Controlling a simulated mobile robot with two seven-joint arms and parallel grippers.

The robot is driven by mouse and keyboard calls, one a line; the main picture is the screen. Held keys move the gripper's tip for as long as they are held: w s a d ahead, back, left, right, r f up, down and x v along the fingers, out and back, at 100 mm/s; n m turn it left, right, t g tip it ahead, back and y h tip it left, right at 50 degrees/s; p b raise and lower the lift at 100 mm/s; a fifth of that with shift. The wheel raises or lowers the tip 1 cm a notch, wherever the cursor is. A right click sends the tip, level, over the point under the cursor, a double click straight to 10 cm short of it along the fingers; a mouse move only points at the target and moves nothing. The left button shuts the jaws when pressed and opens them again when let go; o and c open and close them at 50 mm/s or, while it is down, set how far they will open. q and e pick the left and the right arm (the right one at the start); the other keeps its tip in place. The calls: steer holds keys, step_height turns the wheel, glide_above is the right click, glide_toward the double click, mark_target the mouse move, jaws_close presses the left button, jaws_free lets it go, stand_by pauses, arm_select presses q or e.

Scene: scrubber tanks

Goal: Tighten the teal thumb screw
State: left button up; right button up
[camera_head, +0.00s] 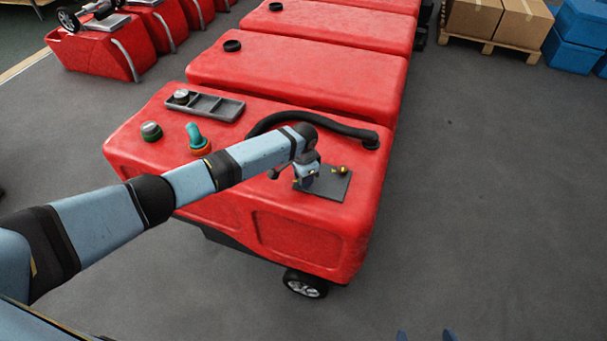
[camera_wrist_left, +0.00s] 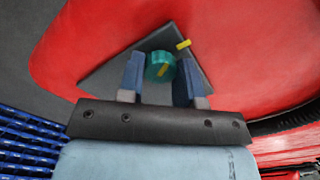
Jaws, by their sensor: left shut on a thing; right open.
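In the head view my left gripper (camera_head: 306,173) is over the same plate (camera_head: 331,187) on the red tank (camera_head: 220,219) and hides the screw. A small yellow piece (camera_wrist_left: 184,44) is at the plate's edge beside the screw. Only the blue fingertips of my right gripper (camera_head: 425,337) show, apart and empty, at the bottom edge.
A black hose (camera_head: 345,128) arches over the tank behind the plate. More red tanks stand behind.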

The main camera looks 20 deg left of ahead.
arm_select(q)
steer(key=m, duration=0.4)
steer(key=shift+w+r, duration=0.1)
steer(key=shift+m+p, duration=0.3)
steer(key=shift+m, duration=0.4)
arm_select(e)
steer(key=shift+w+d+r, duration=0.1)
steer(key=shift+r, duration=0.55)
arm_select(q)
steer(key=shift+r+m, duration=0.1)
steer(key=shift+m, duration=0.3)
arm_select(e)
steer(key=shift+f, duration=0.15)
arm_select(q)
steer(key=o, duration=0.7)
steer(key=shift+o, duration=1.2)
